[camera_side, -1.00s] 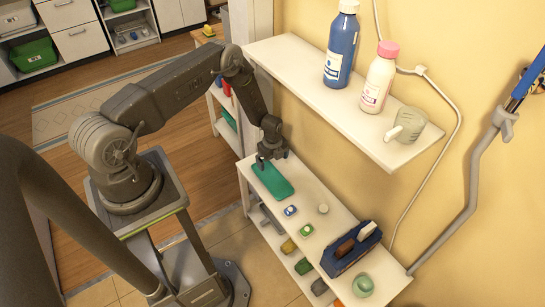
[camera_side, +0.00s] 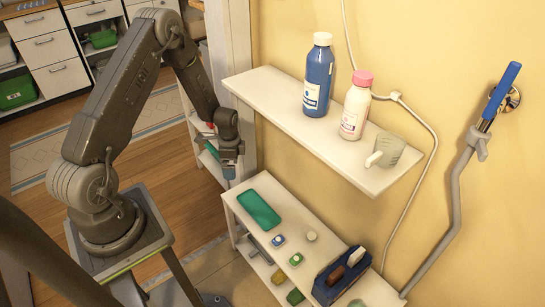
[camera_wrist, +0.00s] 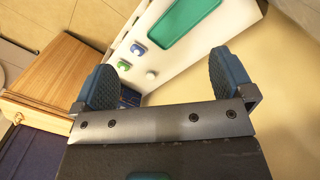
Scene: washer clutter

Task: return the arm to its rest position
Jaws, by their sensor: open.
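My gripper (camera_side: 229,172) hangs in the air at the far left end of the lower white shelf, above its surface and clear of it. In the wrist view my gripper (camera_wrist: 165,88) has its two blue pads wide apart with nothing between them. My arm (camera_side: 125,95) is bent, with its upper link raised and its forearm reaching down toward the shelf end. A green tray (camera_side: 259,209) lies on the lower shelf (camera_side: 290,215), apart from the gripper. It also shows at the top of the wrist view (camera_wrist: 185,28).
The upper shelf (camera_side: 270,100) holds a blue bottle (camera_side: 317,80), a pink-capped bottle (camera_side: 355,108) and a pale cup (camera_side: 390,150). A grey wall pipe (camera_side: 455,200) stands at right.

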